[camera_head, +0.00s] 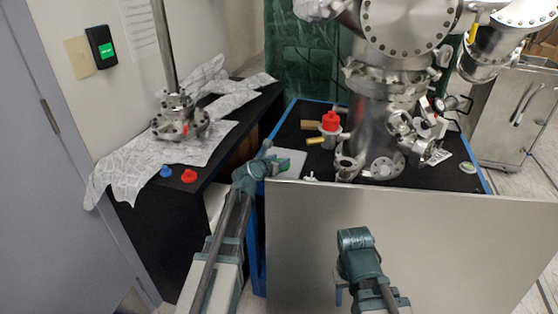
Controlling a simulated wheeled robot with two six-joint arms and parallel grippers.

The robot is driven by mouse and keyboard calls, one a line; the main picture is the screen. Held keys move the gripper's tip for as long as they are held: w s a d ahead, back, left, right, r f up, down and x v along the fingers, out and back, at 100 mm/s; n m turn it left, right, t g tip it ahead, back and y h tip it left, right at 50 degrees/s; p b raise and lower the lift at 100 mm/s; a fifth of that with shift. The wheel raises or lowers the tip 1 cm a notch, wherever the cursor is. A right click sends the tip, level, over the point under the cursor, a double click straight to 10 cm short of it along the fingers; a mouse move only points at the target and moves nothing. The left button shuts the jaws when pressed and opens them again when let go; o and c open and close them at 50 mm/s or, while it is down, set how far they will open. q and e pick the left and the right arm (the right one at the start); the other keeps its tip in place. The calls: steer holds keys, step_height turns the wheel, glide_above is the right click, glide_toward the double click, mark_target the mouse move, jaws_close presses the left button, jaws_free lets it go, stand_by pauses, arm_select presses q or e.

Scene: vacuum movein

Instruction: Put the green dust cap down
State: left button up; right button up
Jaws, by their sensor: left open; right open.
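The green dust cap (283,165) is a small green shape at my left gripper, over the pale grey tray (294,155). My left gripper (273,157) is open, right beside the cap; its fingers partly hide it. I cannot tell whether the cap rests on the tray or still touches a finger. My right gripper (342,288) is open and points down in front of the grey panel, away from the cap; its fingers are small and mostly hidden by the wrist.
A steel vacuum chamber (383,110) stands on the black bench top. A red cap (330,121) tops a small metal fitting left of it. A pale green disc (468,167) lies at right. Blue (166,171) and red (189,176) caps lie on the left black table.

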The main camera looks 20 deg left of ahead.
arm_select(q)
steer(key=shift+r, duration=0.15)
steer(key=p+v, duration=0.4)
steer(key=v, duration=0.8)
steer(key=shift+p, duration=0.35)
